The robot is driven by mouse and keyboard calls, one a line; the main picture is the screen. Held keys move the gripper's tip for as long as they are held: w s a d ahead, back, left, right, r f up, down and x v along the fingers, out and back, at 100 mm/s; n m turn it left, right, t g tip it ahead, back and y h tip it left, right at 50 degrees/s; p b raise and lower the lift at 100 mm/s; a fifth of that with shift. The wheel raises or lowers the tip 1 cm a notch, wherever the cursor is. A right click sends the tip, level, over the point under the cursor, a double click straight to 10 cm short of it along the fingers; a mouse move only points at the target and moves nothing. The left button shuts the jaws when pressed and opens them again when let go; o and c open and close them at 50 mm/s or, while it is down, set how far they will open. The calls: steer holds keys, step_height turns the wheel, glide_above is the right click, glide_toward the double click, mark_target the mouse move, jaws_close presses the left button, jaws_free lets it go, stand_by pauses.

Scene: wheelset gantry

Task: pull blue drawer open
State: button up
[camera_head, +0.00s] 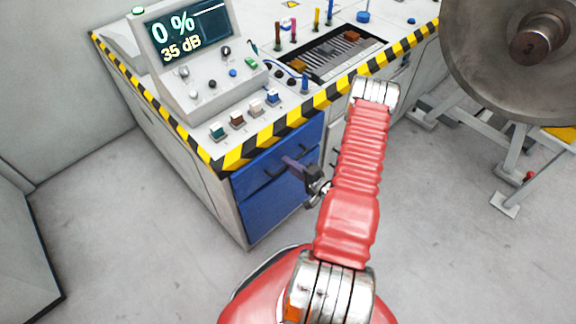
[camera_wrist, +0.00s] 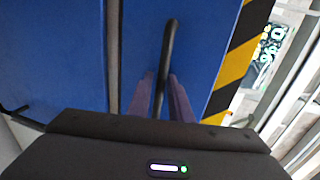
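The blue upper drawer (camera_head: 258,166) is at the front of the console, under the striped edge, and looks shut, level with the lower blue drawer (camera_head: 270,208). In the wrist view the upper drawer front (camera_wrist: 195,55) fills the centre, next to the stripes. Its dark bar handle (camera_wrist: 168,45) runs between the purple fingers of my gripper (camera_wrist: 161,78). The fingers are spread with small gaps beside the bar; contact is not clear. In the head view my gripper (camera_head: 288,162) reaches the upper drawer's front from the right, partly covering the handle.
The console top carries a display box (camera_head: 185,60), several buttons and a dark tray (camera_head: 335,52). A large metal wheel (camera_head: 485,70) stands at the right, with a grey stand below it. Grey floor (camera_head: 150,230) in front of the drawers is clear on the left.

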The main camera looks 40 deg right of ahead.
steer(key=shift+w, duration=0.2)
steer(key=shift+c, duration=0.4)
steer(key=shift+f, duration=0.1)
jaws_close()
steer(key=shift+a, duration=0.35)
steer(key=shift+d, duration=0.15)
steer(key=shift+s, duration=0.2)
